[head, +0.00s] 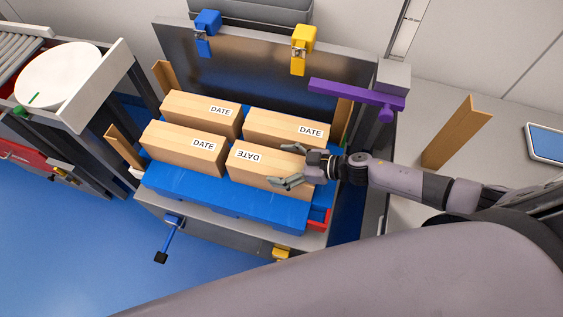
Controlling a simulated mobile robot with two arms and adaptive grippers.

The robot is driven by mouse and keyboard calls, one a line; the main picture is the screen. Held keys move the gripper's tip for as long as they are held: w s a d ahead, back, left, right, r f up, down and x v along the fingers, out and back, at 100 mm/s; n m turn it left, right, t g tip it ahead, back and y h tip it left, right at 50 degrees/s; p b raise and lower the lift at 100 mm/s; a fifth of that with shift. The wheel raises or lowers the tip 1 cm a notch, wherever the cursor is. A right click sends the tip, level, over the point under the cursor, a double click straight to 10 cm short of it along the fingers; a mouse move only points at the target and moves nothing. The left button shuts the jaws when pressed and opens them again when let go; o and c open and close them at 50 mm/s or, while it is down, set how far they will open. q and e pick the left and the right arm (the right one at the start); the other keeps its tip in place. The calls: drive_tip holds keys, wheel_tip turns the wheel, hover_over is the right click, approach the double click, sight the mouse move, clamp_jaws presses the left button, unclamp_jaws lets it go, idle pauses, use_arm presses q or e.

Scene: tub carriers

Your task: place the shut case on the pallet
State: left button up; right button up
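Several tan cases marked DATE stand in two rows on the blue pallet (225,200). The front right case (252,177) has its label upside down to my view; the front left case (180,153), back left case (195,112) and back right case (280,130) have theirs upright. All look shut. My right gripper (279,166) reaches in from the right over the right end of the front right case. Its fingers are spread, one towards the case's back edge and one towards its front face. I cannot tell whether they touch it. My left gripper is out of view.
A dark upright panel (260,70) with blue (207,22) and yellow (303,38) clamps stands behind the pallet. A purple bar (355,94) juts over the back right. Wooden posts (122,147) flank the pallet. A roller conveyor (20,55) stands at left.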

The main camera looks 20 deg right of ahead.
drive_tip(key=shift+o, duration=0.8)
drive_tip(key=shift+r, duration=0.15)
drive_tip(key=v, duration=1)
drive_tip(key=shift+s+d, duration=0.25)
drive_tip(key=shift+s, duration=0.05)
drive_tip(key=shift+s+d+r, duration=0.3)
drive_tip(key=shift+d, duration=0.15)
